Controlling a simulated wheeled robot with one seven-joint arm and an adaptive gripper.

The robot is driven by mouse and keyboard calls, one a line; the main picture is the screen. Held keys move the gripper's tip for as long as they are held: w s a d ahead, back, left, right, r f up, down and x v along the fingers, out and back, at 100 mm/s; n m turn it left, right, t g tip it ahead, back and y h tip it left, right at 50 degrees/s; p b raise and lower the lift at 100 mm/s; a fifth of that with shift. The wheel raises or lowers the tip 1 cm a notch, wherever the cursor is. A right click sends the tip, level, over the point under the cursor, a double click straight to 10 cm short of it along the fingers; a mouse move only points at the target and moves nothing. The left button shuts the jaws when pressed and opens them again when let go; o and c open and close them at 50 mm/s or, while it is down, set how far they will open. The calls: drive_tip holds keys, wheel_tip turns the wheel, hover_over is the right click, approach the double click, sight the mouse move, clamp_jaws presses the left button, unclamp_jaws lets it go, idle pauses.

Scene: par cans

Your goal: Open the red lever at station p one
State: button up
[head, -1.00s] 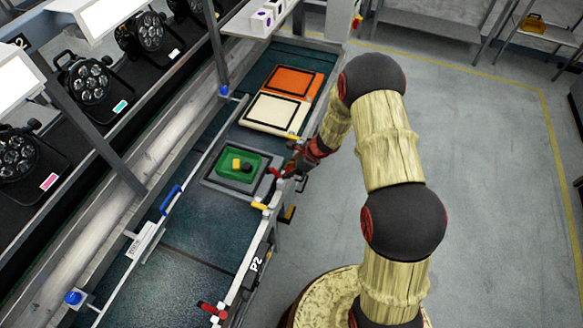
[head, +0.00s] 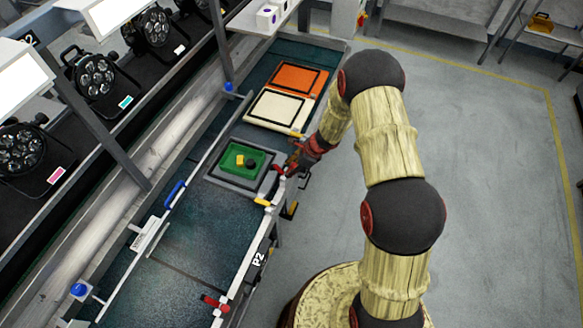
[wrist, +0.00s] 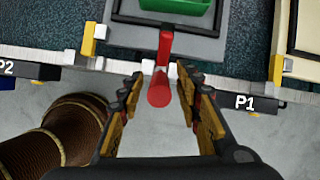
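A red lever (wrist: 164,50) on the conveyor's near rail points toward me in the wrist view, its round end between my fingers. In the head view the lever (head: 279,170) is small and partly crowded by my gripper (head: 290,166). My gripper (wrist: 159,88) is open, with one finger on each side of the lever's end and visible gaps on both sides. A P1 label (wrist: 245,103) is on the rail to the right of the lever. A P2 label (wrist: 8,68) is to the left.
A green tray (head: 264,157) with a yellow and a black piece sits on a grey carrier beyond the lever. Yellow-tipped stops (wrist: 88,40) flank the lever. Another red lever (head: 211,302) is farther along the rail. White and orange carriers (head: 281,110) lie beyond. Grey floor at right is clear.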

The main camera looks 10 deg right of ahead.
drive_tip(key=v, duration=1.2)
drive_tip(key=shift+f, duration=0.1)
idle(0.4)
